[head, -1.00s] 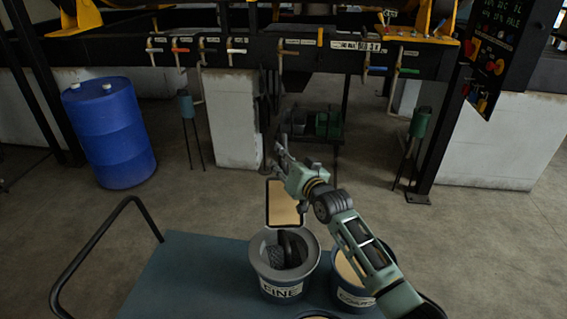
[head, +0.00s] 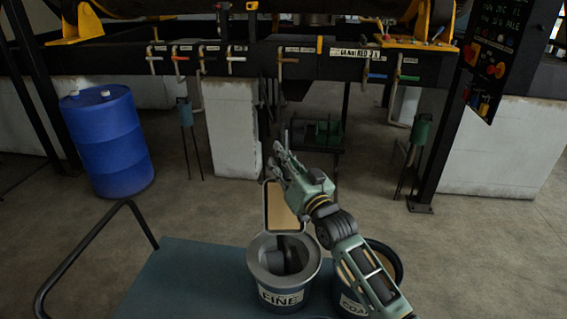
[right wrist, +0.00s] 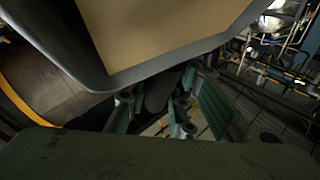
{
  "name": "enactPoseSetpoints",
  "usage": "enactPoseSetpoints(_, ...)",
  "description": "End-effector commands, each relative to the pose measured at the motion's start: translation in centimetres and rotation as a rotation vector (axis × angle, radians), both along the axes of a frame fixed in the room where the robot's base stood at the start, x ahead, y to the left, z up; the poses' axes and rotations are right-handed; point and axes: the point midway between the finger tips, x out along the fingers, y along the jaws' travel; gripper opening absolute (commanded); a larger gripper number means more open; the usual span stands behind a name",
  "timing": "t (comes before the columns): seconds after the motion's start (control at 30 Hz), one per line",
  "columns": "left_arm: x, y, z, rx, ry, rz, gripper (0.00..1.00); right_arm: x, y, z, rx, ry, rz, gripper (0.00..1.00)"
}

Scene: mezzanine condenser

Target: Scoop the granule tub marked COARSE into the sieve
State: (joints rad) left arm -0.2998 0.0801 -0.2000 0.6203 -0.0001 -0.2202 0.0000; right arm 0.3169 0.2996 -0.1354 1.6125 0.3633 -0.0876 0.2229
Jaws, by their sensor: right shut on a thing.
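My right gripper (head: 283,162) is shut on a dark handle, above and behind the tubs. A flat grey-rimmed pan, apparently a scoop (head: 282,207), hangs there with a tan face inside its rim. It fills the top of the right wrist view (right wrist: 160,35). The tub marked COARSE (head: 351,304) stands at the right with only part of its label showing; my right arm covers much of it. A tub marked FINE (head: 283,297) stands left of it, with a wide grey rim and dark shapes inside. I cannot make out the sieve for sure. My left gripper is not in view.
The tubs stand on a blue cart deck (head: 185,285) with a black handrail (head: 85,253) at its left. Beyond is open concrete floor, a blue drum (head: 108,145) at the left, and a black frame with several valve levers. A control panel (head: 490,55) is at the right.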

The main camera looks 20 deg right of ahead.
Motion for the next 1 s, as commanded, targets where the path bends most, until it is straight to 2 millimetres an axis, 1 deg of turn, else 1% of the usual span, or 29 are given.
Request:
enactPoseSetpoints(0.03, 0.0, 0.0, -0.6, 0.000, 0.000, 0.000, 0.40, -0.2, 0.1, 0.0, -0.004, -0.019, 0.000, 0.00)
enactPoseSetpoints(0.6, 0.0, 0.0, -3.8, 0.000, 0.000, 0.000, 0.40, -2.5, 0.8, 0.8, -0.056, -0.165, 0.000, 0.00)
enactPoseSetpoints(0.8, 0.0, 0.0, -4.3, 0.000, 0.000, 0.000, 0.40, -2.9, 1.0, 1.0, -0.066, -0.193, 0.000, 0.00)
enactPoseSetpoints(1.0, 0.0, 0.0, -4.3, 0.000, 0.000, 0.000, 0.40, -3.0, 1.0, 1.2, -0.069, -0.202, 0.000, 0.00)
